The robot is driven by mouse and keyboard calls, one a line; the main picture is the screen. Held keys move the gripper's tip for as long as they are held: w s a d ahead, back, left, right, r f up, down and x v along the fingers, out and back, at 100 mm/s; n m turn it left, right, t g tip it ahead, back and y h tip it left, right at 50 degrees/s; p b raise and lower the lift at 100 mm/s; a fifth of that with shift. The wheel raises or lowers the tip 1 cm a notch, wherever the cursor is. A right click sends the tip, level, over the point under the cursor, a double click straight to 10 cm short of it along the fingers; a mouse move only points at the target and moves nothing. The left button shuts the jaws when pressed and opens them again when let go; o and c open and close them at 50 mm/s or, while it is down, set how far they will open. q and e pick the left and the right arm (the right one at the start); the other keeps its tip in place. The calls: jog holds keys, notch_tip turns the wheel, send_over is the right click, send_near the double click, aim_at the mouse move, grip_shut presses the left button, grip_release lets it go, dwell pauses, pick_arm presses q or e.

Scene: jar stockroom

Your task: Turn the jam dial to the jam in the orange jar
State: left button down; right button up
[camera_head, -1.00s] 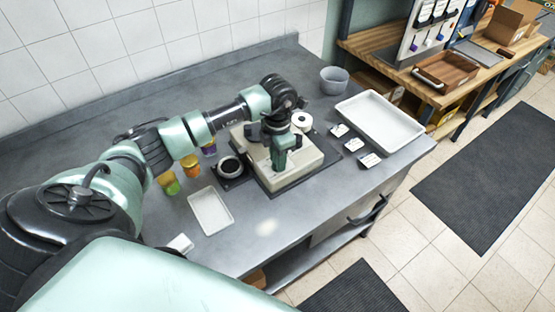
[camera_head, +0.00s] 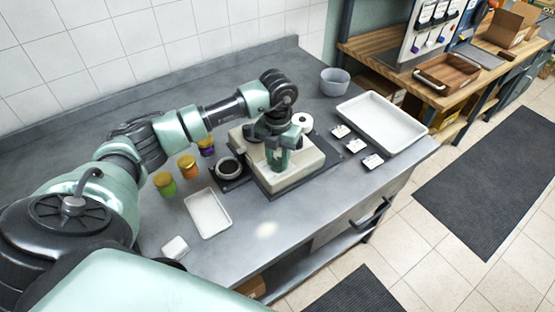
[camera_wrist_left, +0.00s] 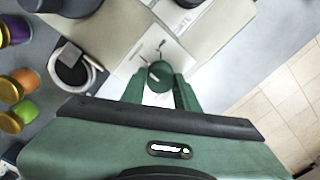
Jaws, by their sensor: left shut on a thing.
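The orange jar (camera_head: 188,170), with a gold lid, stands on the grey counter between the green jar (camera_head: 168,187) and the purple jar (camera_head: 206,148). It also shows at the left edge of the left wrist view (camera_wrist_left: 23,80). A beige machine (camera_head: 308,163) stands to their right. My left gripper (camera_head: 279,160) points down over the machine's top. In the left wrist view its fingers (camera_wrist_left: 160,92) are shut around a round dark green knob, the jam dial (camera_wrist_left: 160,73), on a pale plate with small marks. The dial's setting cannot be read. My right gripper is not in view.
A white tray (camera_head: 208,214) lies in front of the jars. A larger white tray (camera_head: 382,122), small labelled cards (camera_head: 356,146) and a grey bowl (camera_head: 335,81) are at the right.

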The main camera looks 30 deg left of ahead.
aim_at(278, 161)
pick_arm(q)
jog(key=shift+w, duration=0.1)
dwell(0.4)
jog(key=c, duration=1.1)
grip_release()
jog(key=shift+o, duration=0.2)
notch_tip(278, 161, up, 7)
jog(key=shift+f+b, duration=0.2)
jog(key=shift+b, duration=0.95)
jog(key=shift+r, duration=0.6)
